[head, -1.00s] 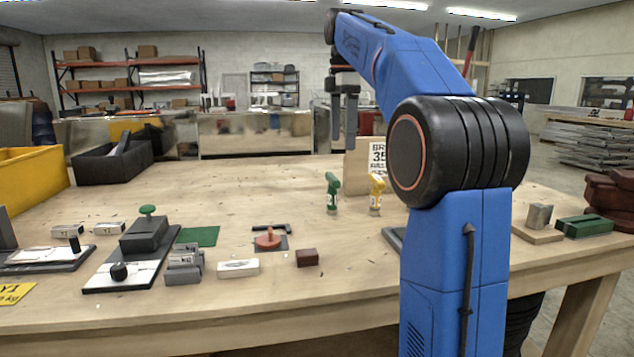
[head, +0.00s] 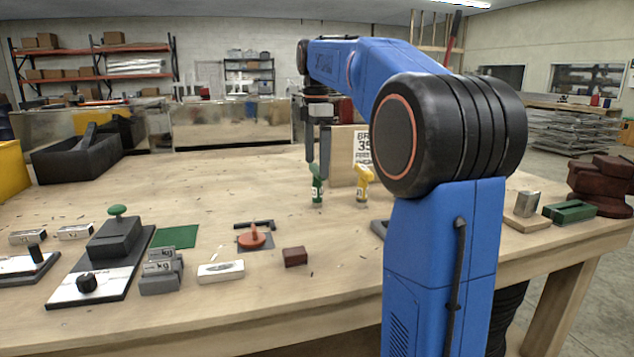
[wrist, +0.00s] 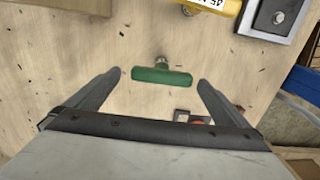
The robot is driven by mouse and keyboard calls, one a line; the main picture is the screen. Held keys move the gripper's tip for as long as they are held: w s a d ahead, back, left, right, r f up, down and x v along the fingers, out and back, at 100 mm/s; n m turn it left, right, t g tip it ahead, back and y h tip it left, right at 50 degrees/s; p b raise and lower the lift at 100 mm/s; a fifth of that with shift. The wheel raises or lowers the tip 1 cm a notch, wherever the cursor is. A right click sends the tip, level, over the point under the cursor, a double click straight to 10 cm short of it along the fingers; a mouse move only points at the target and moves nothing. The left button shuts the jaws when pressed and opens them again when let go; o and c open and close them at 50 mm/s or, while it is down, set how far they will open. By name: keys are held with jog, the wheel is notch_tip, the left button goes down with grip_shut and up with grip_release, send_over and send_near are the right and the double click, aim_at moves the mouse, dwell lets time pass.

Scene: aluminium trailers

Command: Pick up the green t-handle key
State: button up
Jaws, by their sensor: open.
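The green t-handle key (head: 317,187) stands upright on the wooden workbench in the head view. In the wrist view its green crossbar (wrist: 161,76) lies between and a little ahead of my two fingertips, with its stem showing beyond the bar. My gripper (head: 317,168) is above the key in the head view, fingers pointing down. In the wrist view my gripper (wrist: 160,80) is open, one finger to each side of the bar, with a gap on both sides. Nothing is held.
A yellow t-handle key (head: 362,186) stands close to the right of the green one. A printed board (head: 341,158) stands behind them. A red-handled tool (head: 251,238), a dark red block (head: 295,257) and a green mat (head: 174,237) lie nearer the front. Bare bench surrounds the key's left.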

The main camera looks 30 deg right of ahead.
aim_at(317, 182)
jog(key=shift+s+f, duration=0.2)
jog(key=shift+f, duration=3.3)
jog(key=c, duration=1.5)
jog(key=shift+r, duration=5.05)
